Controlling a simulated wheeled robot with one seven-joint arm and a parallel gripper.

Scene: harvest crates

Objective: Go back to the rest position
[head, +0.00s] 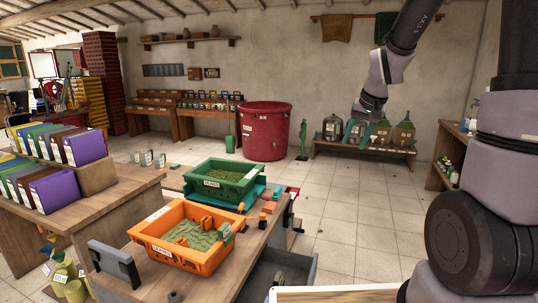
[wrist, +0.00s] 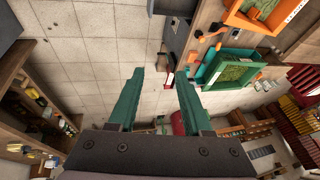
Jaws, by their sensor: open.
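My gripper (wrist: 161,98) shows in the wrist view with its two green fingers spread apart and nothing between them. In the head view my arm hangs at the upper right, with the gripper (head: 362,132) high in front of the back wall, apart from the table. An orange crate (head: 160,252) with green leaves and a few orange pieces sits on the wooden table. A green crate (head: 212,190) with leaves stands behind it. Both crates also show at the upper right of the wrist view, the orange one (wrist: 238,20) and the green one (wrist: 216,68).
A wooden table (head: 150,283) stands at front left, with several colored binders (head: 85,147) on a table beside it. A red tub (head: 265,130) and a low bench (head: 365,150) with bottles stand at the back. Tiled floor (head: 350,215) is clear in the middle.

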